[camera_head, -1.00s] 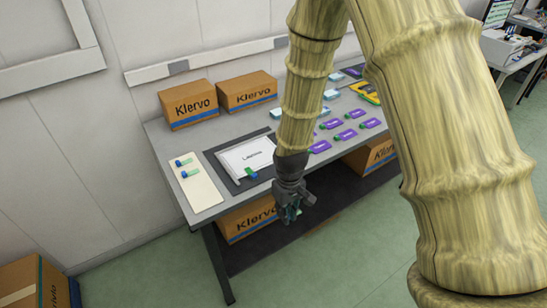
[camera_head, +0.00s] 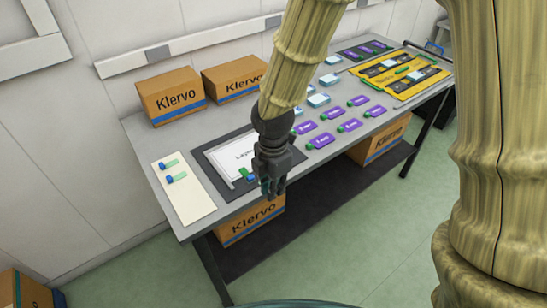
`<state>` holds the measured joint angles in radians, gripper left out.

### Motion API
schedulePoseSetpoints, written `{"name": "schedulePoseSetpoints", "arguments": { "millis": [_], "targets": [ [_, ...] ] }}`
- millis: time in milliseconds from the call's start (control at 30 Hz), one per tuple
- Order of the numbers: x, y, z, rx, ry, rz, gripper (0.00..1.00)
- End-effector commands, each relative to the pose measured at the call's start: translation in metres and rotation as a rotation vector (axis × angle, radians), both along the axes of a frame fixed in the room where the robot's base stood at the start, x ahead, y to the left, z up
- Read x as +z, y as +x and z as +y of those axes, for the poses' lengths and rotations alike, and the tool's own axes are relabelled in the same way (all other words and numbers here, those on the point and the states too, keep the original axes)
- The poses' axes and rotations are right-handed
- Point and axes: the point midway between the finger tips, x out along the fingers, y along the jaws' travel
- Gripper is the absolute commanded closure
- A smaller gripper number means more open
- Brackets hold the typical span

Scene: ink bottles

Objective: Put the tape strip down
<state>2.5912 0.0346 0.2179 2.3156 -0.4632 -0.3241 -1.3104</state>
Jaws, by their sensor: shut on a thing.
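My gripper (camera_head: 273,188) points down over the front edge of the grey table, in front of a white sheet on a dark mat. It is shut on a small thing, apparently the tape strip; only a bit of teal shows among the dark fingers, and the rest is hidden. A cream board (camera_head: 195,205) lies at the table's left end with two small blue-and-green pieces (camera_head: 172,165) on it. A green piece (camera_head: 246,174) lies at the front edge of the white sheet (camera_head: 228,155), just left of my gripper.
Two Klervo cartons (camera_head: 171,96) stand at the back left of the table (camera_head: 150,142). Several purple cards (camera_head: 321,141) with green ends lie right of my gripper. A yellow-and-black tray (camera_head: 402,73) is further right. The cream board's front part is bare.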

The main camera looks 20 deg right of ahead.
Motion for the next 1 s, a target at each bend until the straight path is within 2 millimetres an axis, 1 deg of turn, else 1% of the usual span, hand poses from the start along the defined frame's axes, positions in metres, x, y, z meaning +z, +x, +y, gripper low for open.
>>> {"name": "schedulePoseSetpoints", "arguments": {
  "millis": [33, 500, 633, 700, 800, 1000],
  "targets": [
    [0.001, 0.009, -0.004, -0.003, 0.001, -0.001, 0.94],
    [-0.007, 0.098, -0.038, -0.006, 0.002, -0.002, 0.94],
    [-0.01, 0.12, -0.046, -0.003, 0.0, 0.0, 0.94],
    [-0.012, 0.128, -0.049, -0.003, 0.0, 0.0, 0.94],
    [-0.013, 0.136, -0.052, -0.002, 0.0, 0.0, 0.94],
    [-0.019, 0.138, -0.053, -0.003, -0.001, 0.002, 0.94]
  ]
}}
